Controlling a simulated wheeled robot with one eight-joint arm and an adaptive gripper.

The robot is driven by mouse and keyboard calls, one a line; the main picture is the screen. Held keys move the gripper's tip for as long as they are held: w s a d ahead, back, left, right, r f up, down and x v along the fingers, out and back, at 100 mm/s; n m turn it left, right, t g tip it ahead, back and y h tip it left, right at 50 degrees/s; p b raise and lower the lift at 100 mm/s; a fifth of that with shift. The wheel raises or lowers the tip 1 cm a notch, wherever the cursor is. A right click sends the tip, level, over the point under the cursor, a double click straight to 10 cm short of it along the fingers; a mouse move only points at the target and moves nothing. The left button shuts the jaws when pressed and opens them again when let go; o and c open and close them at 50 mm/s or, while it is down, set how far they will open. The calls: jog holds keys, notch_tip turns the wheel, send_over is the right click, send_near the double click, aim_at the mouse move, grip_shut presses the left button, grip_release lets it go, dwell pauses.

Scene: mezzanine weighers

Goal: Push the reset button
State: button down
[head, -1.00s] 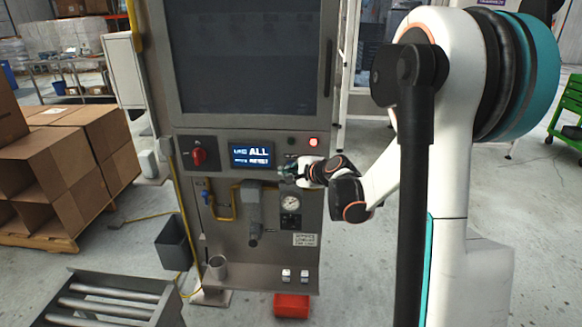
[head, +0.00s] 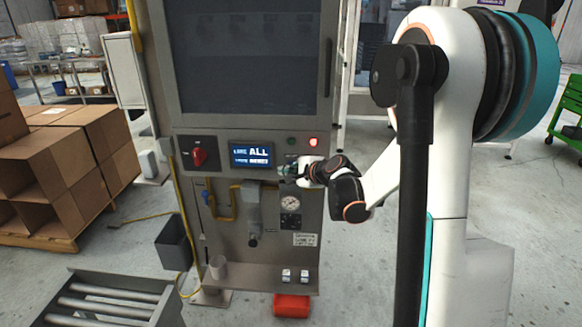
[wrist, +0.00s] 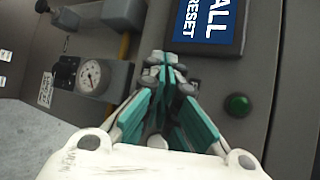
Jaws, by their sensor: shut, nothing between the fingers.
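The machine's front panel holds a lit blue screen (head: 252,154) with white text, reading "ALL" and "RESET" in the wrist view (wrist: 207,22). A dark green button (head: 291,141) and a glowing red button (head: 313,141) sit to the right of the screen. The green button shows clearly and uncovered in the wrist view (wrist: 238,105). I cannot read a label saying which button is reset. My gripper (head: 283,170) is shut and empty, below the green button and right of the screen. In the wrist view its teal fingers (wrist: 163,60) meet beside the screen, apart from the green button.
A red rotary switch (head: 199,157) is left of the screen. A roller conveyor (head: 105,300) and cardboard boxes (head: 70,175) stand to the left.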

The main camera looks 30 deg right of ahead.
jog(key=shift+w+d, duration=0.1)
jog(key=shift+w, duration=0.05)
jog(key=shift+w+d, duration=0.15)
jog(key=shift+w, duration=0.05)
jog(key=shift+w+d, duration=0.25)
jog(key=shift+w, duration=0.1)
dwell(0.8)
dwell(0.3)
jog(key=shift+s+a, duration=0.5)
jog(key=shift+s, duration=0.2)
jog(key=shift+s, duration=0.1)
jog(key=s+a, duration=0.1)
jog(key=s, duration=0.1)
jog(key=s+a, duration=0.1)
jog(key=s, duration=0.1)
jog(key=shift+a, duration=0.4)
dwell(0.6)
